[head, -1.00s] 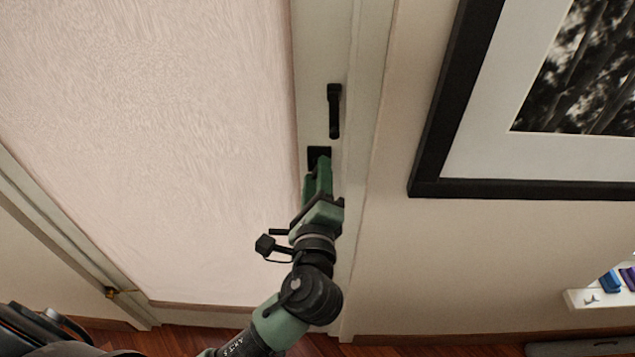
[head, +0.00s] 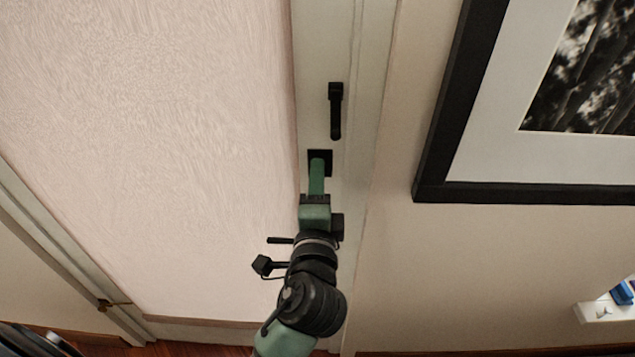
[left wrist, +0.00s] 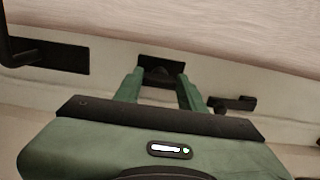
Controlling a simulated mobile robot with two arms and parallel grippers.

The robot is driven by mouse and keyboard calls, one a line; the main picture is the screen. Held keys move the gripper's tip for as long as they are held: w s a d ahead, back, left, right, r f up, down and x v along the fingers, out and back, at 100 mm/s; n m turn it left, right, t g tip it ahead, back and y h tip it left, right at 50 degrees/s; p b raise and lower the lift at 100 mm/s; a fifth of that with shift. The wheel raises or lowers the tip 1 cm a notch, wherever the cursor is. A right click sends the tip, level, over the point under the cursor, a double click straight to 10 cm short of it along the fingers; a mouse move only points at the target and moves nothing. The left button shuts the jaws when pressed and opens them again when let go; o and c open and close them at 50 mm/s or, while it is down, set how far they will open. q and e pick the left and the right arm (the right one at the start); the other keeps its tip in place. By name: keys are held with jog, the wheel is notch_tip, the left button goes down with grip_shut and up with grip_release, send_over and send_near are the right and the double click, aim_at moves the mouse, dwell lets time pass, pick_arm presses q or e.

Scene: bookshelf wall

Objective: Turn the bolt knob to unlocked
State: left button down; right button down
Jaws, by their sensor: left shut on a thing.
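The bolt knob (left wrist: 158,76) is a small dark piece on a square black plate (head: 320,156) on the pale door frame. The plate also shows in the left wrist view (left wrist: 176,63). My left gripper (head: 317,168) reaches up to it from below, its green fingertips at the plate. In the left wrist view the two fingers (left wrist: 160,88) stand on either side of the knob, shut on it. The fingers hide most of the knob in the head view, so its exact angle is hard to tell. My right gripper is not in view.
A black lever handle (head: 335,112) is just above the plate. In the left wrist view a larger dark plate (left wrist: 48,56) lies left of the knob. A pale textured door panel (head: 150,150) is to the left, a black-framed picture (head: 440,150) to the right.

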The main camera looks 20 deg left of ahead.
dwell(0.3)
pick_arm(q)
jog(key=c, duration=0.8)
grip_release()
jog(key=shift+c, duration=0.2)
jog(key=b+v, duration=0.1)
jog(key=v, duration=0.6)
jog(key=shift+s, duration=0.25)
